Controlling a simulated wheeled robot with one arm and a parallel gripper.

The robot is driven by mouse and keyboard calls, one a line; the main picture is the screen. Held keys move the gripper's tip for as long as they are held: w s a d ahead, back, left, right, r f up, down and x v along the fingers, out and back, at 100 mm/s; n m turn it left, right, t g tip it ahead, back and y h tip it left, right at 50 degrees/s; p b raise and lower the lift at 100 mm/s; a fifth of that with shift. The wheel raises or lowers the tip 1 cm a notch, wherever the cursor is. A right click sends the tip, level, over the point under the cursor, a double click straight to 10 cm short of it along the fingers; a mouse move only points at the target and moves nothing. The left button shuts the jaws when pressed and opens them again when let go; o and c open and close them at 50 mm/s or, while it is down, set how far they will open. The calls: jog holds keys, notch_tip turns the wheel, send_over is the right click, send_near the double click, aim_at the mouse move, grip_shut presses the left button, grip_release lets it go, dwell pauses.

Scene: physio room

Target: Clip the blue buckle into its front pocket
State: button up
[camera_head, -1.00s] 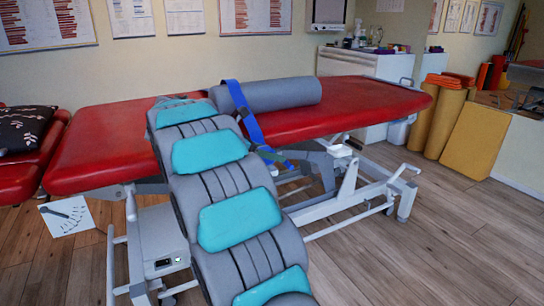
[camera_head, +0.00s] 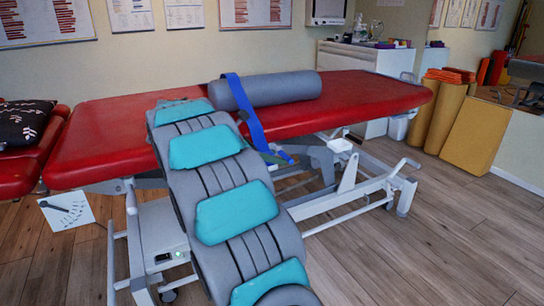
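A blue strap (camera_head: 246,108) lies over the grey bolster (camera_head: 285,90) on the red treatment table and hangs down past the table's front edge. A small blue piece (camera_head: 284,157) shows at the strap's lower end; it may be the buckle, but it is too small to tell. I cannot make out a front pocket. My grey and teal arm reaches from the bottom of the picture up over the table's left part, left of the strap. My gripper is not visible, and whether it holds anything does not show.
The red table (camera_head: 110,140) stands on a white metal frame (camera_head: 350,185) with bars sticking out at the right. A black cushion (camera_head: 25,124) lies on a red seat at the left. Yellow rolls and a block (camera_head: 474,135) stand at the right. The wooden floor at front right is clear.

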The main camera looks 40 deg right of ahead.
jog(key=shift+o, duration=1.3)
jog(key=shift+a+r, duration=0.1)
jog(key=v, duration=0.7)
jog(key=shift+a+p, duration=0.35)
jog(key=shift+p, duration=0.1)
jog(key=shift+w, duration=0.1)
